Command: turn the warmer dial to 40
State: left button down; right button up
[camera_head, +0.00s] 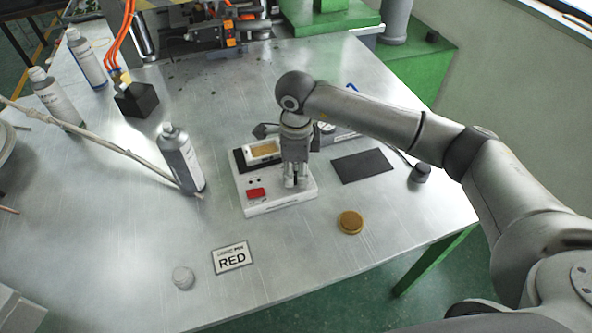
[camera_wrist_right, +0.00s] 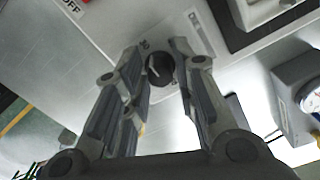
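The warmer (camera_head: 266,208) is a white box on the metal table, with a red switch (camera_head: 256,193) on its front left. My right gripper (camera_head: 296,184) points down over the right part of the warmer and hides the dial in the head view. In the right wrist view the black dial (camera_wrist_right: 160,69) lies between the two fingertips of my right gripper (camera_wrist_right: 158,62), with a white pointer line and small numbers around it. The fingers are apart, with a gap visible on both sides of the dial. My left gripper is not in view.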

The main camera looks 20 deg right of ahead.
grip_shut()
jog(key=m+b, duration=0.3)
jog(key=m, duration=0.1)
jog(key=shift+f, duration=0.1)
jog(key=m+b, duration=0.1)
jog(key=m, duration=0.2)
jog(key=shift+m+b, duration=0.35)
jog(key=shift+m, duration=0.05)
jog(key=shift+m+b, duration=0.65)
jog(key=shift+m, duration=1.25)
jog(key=shift+r, duration=0.2)
jog(key=o, duration=0.6)
grip_release()
